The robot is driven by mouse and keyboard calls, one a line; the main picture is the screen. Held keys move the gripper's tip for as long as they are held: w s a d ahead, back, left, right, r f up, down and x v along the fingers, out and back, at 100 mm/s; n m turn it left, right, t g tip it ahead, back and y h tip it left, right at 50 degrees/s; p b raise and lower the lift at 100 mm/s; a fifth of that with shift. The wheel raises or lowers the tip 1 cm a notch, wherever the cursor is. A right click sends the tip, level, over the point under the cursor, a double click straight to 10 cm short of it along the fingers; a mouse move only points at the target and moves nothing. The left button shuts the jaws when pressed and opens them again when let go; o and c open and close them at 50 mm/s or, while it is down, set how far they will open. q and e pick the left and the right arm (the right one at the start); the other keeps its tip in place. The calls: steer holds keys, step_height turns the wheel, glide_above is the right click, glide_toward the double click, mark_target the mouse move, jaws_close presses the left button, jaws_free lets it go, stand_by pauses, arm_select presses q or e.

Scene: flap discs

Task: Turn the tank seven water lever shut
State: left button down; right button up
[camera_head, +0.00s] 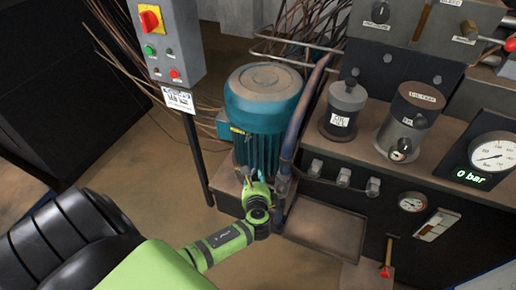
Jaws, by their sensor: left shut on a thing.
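My left arm reaches in from the lower left, with green and black links. My left gripper (247,180) is at its far end, low in front of the blue motor (262,105) and left of the grey-blue pipe (296,120). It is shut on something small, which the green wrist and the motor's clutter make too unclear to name. No lever can be picked out there as the tank seven water lever, and no tank seven label is readable. A small yellow-stemmed handle with a red end (386,262) shows at the lower right, apart from my gripper. My right gripper is out of view.
A grey switch box (172,50) on a post stands left of the motor. A metal bench (390,170) with lidded pots and a round gauge (492,153) reading 0 bar fills the right. A shallow tray (325,232) lies below. Brown floor is open at left.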

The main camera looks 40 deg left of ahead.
arm_select(q)
steer(key=shift+a+f+n+h, duration=0.25)
steer(key=shift+f+n+h, duration=0.25)
steer(key=shift+f+n, duration=0.1)
steer(key=shift+w+d+f+n+t+h, duration=0.1)
steer(key=shift+d+f+n+h, duration=0.15)
steer(key=shift+f+n+h, duration=0.5)
steer(key=shift+d+f+n+t+h, duration=0.1)
steer(key=shift+d+f+n+h, duration=0.2)
steer(key=shift+f+n+h, duration=0.5)
steer(key=shift+w+d+f+n+t+h, duration=0.1)
steer(key=shift+d+f+n+h, duration=0.25)
steer(key=shift+f+h, duration=0.65)
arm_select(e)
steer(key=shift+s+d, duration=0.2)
arm_select(q)
steer(key=c, duration=0.9)
jaws_free()
steer(key=shift+a+f, duration=0.1)
steer(key=shift+f, duration=0.05)
steer(key=shift+c, duration=0.2)
steer(key=v, duration=1.2)
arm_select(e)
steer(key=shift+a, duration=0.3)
